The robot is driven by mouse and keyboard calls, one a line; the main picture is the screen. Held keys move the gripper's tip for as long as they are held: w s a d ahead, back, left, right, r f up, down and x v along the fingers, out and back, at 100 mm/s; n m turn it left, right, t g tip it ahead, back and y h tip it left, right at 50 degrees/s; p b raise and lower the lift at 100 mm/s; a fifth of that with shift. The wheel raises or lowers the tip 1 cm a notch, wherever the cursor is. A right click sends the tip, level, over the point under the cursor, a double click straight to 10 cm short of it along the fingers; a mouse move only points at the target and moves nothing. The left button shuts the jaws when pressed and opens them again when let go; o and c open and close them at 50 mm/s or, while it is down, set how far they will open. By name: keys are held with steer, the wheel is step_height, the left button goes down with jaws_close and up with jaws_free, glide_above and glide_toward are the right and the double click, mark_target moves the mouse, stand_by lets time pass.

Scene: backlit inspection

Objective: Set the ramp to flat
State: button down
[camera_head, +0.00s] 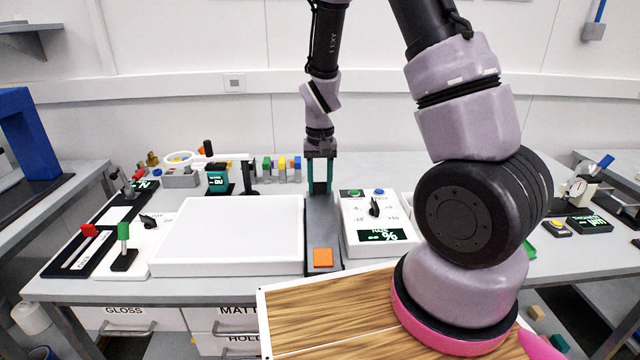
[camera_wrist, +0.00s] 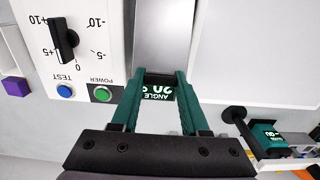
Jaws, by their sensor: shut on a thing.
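The ramp looks like a narrow grey strip (camera_head: 322,222) between the white light panel and the control box, with an orange block (camera_head: 323,258) at its near end. Its grey surface also shows at the top of the wrist view (camera_wrist: 167,35). My gripper (camera_head: 320,184) points down at the ramp's far end, its green fingers shut on that end. In the wrist view the fingertips (camera_wrist: 160,78) flank the end, and a small dark ANGLE display (camera_wrist: 160,91) shows between them, upside down. Its digits are hard to read. I cannot tell the ramp's exact tilt.
The control box (camera_head: 375,220) with a black knob and buttons stands close on the right. The white panel (camera_head: 228,235) is close on the left. Lever boxes (camera_head: 123,250) stand at far left, small coloured blocks (camera_head: 282,167) behind. A wooden board (camera_head: 325,310) is in front.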

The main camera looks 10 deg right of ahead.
stand_by(0.7)
steer(key=w+f+g, duration=0.1)
steer(key=f, duration=0.1)
steer(key=f+g, duration=0.1)
steer(key=f, duration=0.2)
steer(key=w+f+g, duration=0.1)
steer(key=f, duration=0.1)
steer(key=shift+w+d+f+y, duration=0.25)
steer(key=shift+w+f+y, duration=0.05)
steer(key=shift+w+f, duration=0.1)
steer(key=shift+f, duration=0.4)
steer(key=shift+c, duration=2)
jaws_free()
steer(key=shift+w, duration=0.1)
steer(key=shift+r, duration=0.1)
steer(key=v, duration=1)
steer(key=shift+r, duration=0.3)
steer(key=shift+r, duration=0.1)
